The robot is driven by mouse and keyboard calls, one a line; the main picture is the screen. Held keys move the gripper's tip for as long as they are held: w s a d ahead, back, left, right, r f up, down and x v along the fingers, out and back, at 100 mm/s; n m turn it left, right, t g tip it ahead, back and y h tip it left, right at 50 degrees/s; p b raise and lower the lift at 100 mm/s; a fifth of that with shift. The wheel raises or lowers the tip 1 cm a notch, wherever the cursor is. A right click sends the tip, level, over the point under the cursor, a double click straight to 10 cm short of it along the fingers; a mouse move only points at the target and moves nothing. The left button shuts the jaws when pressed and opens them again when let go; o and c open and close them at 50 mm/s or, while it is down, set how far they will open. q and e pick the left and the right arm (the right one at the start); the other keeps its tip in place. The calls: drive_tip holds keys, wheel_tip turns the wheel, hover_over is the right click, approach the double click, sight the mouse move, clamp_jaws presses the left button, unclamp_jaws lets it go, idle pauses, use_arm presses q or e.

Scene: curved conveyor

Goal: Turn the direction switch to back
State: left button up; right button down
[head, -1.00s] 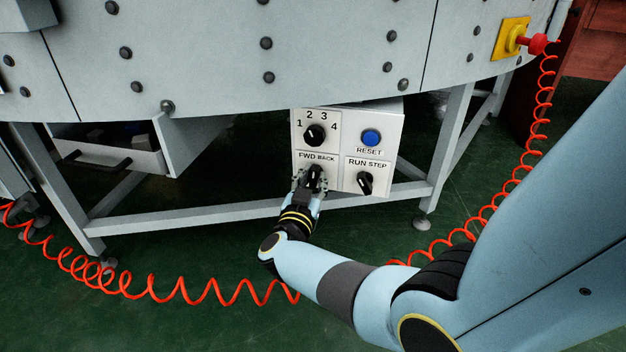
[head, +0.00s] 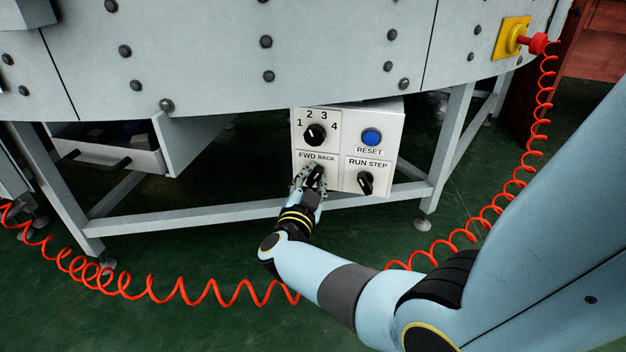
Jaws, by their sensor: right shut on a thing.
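The direction switch (head: 317,172) is a black knob below the words FWD and BACK, at the lower left of the white control box (head: 347,182). My right gripper (head: 312,178) reaches it from below and is shut on the knob. The knob leans with its top toward the right, on the BACK side. The gripper's fingers hide part of the knob. My left gripper is not in view.
The box also carries a numbered knob (head: 315,135), a blue RESET button (head: 371,138) and a RUN STEP switch (head: 366,183). The conveyor's grey side (head: 200,60) hangs above. A red emergency button (head: 538,44) and coiled red cable (head: 210,295) are nearby. An open drawer (head: 125,160) stands left.

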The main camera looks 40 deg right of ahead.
drive_tip(key=shift+f, duration=0.1)
drive_tip(key=c, duration=1.3)
unclamp_jaws()
drive_tip(key=shift+o, duration=0.3)
